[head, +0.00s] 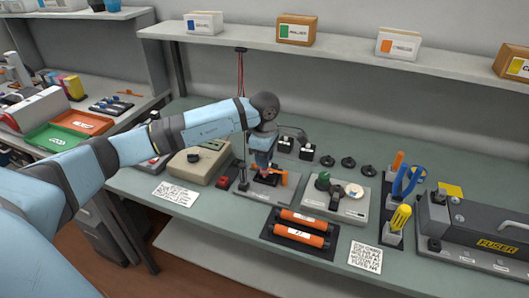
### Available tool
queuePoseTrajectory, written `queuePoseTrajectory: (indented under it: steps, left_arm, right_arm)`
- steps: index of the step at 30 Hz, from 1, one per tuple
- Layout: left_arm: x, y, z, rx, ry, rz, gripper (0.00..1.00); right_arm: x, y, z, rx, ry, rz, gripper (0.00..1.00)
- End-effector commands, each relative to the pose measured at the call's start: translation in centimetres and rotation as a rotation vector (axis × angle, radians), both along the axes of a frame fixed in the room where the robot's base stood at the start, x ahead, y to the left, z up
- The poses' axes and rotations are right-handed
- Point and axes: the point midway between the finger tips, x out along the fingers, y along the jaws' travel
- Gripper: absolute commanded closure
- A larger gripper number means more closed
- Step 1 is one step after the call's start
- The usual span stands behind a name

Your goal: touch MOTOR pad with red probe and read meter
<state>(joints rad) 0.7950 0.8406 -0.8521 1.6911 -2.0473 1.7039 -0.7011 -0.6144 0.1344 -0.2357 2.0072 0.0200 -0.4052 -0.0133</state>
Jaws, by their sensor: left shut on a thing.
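My left arm reaches in from the left. Its gripper (263,172) points down over a grey fixture (244,189) on the bench and is shut on a small, mostly hidden thing, apparently the red probe. Orange parts show beside the fingers; I cannot tell whether the probe tip touches anything. Red leads (241,75) hang from the shelf edge behind. A beige box (195,169) with a dark top panel, possibly the meter, stands left of the fixture; its reading is not legible. No MOTOR label can be made out. My right gripper is not in view.
A tray with orange rollers (301,228) lies in front. Right of the fixture are a grey unit (337,202) with knobs, a holder with blue-handled pliers (405,182), and the FUSER unit (480,235). Black round parts (348,162) stand behind. Boxes line the shelf (340,46) above.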

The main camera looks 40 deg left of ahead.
Motion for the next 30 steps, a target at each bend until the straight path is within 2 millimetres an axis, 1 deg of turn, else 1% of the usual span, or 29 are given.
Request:
queuePoseTrajectory:
  steps: [5, 15, 19, 23, 30]
  left_arm:
    - [0.0, 0.0, -0.9, 0.0, 0.001, 0.001, 1.0]
    - [0.0, 0.0, -4.3, 0.001, 0.002, 0.002, 1.0]
    - [-0.1, 0.0, -5.4, 0.001, 0.002, 0.001, 1.0]
    - [-0.1, 0.0, -5.8, 0.001, 0.001, 0.001, 1.0]
    - [-0.1, 0.0, -5.8, 0.001, 0.001, 0.001, 1.0]
  right_arm:
    - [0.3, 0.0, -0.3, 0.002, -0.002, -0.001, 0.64]
    - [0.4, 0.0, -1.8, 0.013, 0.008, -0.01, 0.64]
    - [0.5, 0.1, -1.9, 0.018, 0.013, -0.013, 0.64]
    - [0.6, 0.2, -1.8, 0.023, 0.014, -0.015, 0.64]
    - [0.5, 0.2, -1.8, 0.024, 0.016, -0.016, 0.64]
